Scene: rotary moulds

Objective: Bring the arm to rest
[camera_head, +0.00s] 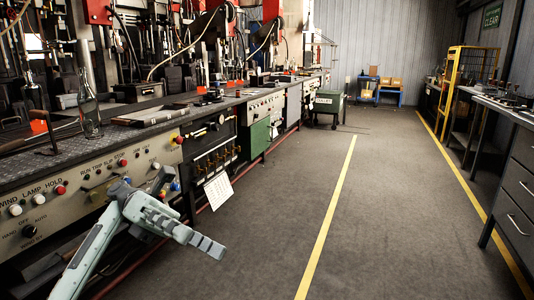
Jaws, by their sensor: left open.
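My left arm (95,258) comes in from the lower left of the head view. My left gripper (205,243) is in front of the control panel, below the machine bench's edge, and points to the right over the aisle floor. Its jaws are open and nothing shows between them. My right arm and right gripper are not in view.
A dark workbench with drawers (517,185) stands at the right. The grey floor (300,190) between yellow lines (328,215) is clear. A yellow rack (452,85) stands farther back.

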